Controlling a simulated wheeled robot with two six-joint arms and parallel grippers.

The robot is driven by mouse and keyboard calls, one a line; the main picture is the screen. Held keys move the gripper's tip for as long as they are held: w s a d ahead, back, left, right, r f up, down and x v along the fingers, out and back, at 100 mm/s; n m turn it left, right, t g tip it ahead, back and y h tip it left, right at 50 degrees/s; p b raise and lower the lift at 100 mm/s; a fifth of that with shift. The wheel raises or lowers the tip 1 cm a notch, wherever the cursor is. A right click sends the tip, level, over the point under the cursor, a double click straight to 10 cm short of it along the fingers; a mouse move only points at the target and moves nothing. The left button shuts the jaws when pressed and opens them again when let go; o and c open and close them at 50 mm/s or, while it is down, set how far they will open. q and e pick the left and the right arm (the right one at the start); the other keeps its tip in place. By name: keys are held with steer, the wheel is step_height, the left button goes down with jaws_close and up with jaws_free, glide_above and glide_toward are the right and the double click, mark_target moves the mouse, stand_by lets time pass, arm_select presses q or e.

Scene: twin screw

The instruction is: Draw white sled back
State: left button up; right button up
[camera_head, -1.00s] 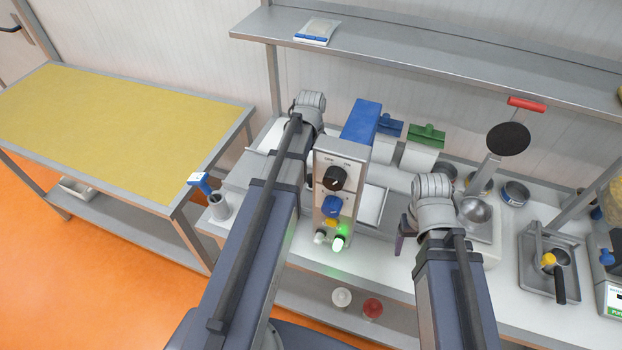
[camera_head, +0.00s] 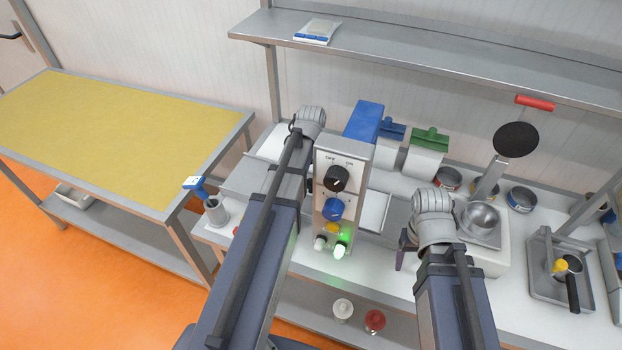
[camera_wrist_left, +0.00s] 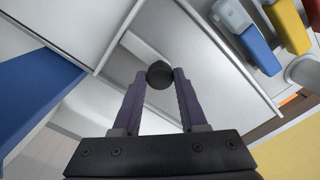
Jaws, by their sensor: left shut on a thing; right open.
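My left gripper is shut on a dark round knob (camera_wrist_left: 160,75) in the left wrist view, one purple finger on each side of it. A pale grey-white panel (camera_wrist_left: 205,75) lies behind the knob; I cannot tell whether it is the white sled. In the head view, my left arm and the control box hide the left gripper and the knob. A white surface (camera_head: 270,141) shows just left of my left wrist. My right gripper (camera_head: 401,258) is open and empty over the counter's front, its purple fingers partly hidden by its wrist.
The control box (camera_head: 340,190) with a lit green button stands beside my left arm. A blue housing (camera_head: 363,121) and a green-handled white container (camera_head: 427,152) stand behind. A scale with a metal bowl (camera_head: 480,217) is beside my right wrist. A shelf (camera_head: 420,58) spans above.

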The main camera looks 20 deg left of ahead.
arm_select(q)
jaws_close()
stand_by(0.9)
